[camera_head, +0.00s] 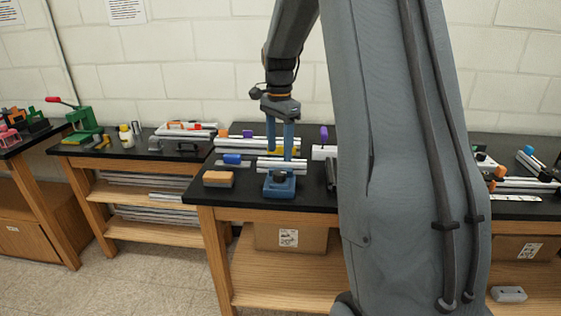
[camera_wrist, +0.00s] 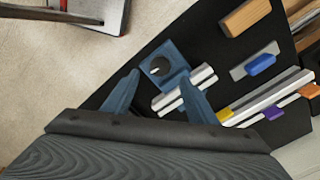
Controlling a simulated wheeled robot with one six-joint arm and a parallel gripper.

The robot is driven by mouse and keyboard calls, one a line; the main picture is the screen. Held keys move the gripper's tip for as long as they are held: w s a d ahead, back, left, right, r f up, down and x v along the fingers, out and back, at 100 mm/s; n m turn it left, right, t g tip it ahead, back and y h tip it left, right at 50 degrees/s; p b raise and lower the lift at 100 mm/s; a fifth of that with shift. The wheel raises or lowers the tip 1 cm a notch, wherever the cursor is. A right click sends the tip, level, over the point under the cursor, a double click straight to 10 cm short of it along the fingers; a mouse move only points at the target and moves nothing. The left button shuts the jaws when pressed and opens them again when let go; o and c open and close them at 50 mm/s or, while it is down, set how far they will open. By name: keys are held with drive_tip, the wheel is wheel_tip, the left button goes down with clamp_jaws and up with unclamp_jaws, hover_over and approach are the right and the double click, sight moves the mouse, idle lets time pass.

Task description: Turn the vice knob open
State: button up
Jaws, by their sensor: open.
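The vice (camera_head: 279,187) is a small blue block at the front edge of the middle bench. Its dark round knob (camera_head: 280,176) faces up with a light mark on it; the knob also shows in the wrist view (camera_wrist: 158,67). A short silver extrusion (camera_wrist: 193,93) lies right against or in the vice; I cannot tell which. My gripper (camera_head: 280,154) points down above the vice with its two blue fingers apart and nothing between them. In the wrist view, the fingertips (camera_wrist: 159,76) appear on either side of the knob's line. The height gap is hard to judge.
An orange-brown block (camera_head: 218,179) and a blue-handled piece (camera_head: 233,160) lie left of the vice. Long silver extrusions with yellow and purple pieces (camera_head: 324,133) lie behind. A green press (camera_head: 83,122) stands on the left bench.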

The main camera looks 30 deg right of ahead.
sight(279, 172)
wheel_tip(279, 172, down, 8)
drive_tip(key=shift+r+p, duration=0.25)
drive_tip(key=shift+p, duration=0.7)
drive_tip(key=c, duration=1.1)
drive_tip(key=shift+o, duration=0.2)
